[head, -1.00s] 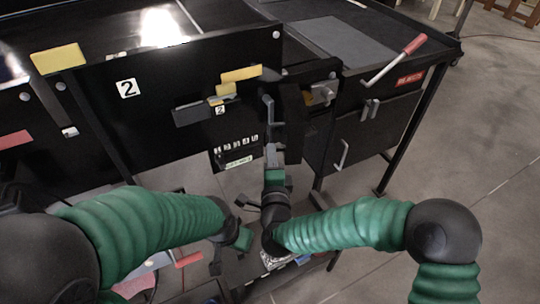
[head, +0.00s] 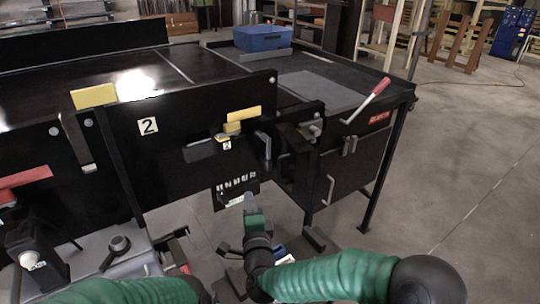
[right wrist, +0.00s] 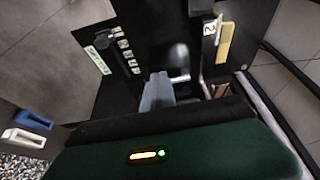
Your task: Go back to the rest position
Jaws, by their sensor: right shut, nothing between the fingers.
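My right gripper (head: 249,203) points up at the front of the black conveyor (head: 120,170), just below the small panel with a row of white marks (head: 236,182). It is shut and empty. In the right wrist view its grey fingers (right wrist: 158,92) are together, in front of the black panel with its white label (right wrist: 98,60). My right arm, in a green ribbed sleeve, crosses the lower right of the head view.
A blue bin (head: 262,38) stands at the back of the conveyor. A red-handled lever (head: 380,87) sits at the right end. Yellow tabs (head: 94,96), a red tab (head: 25,178) and several metal handles stick out from the front. Open concrete floor (head: 460,170) lies to the right.

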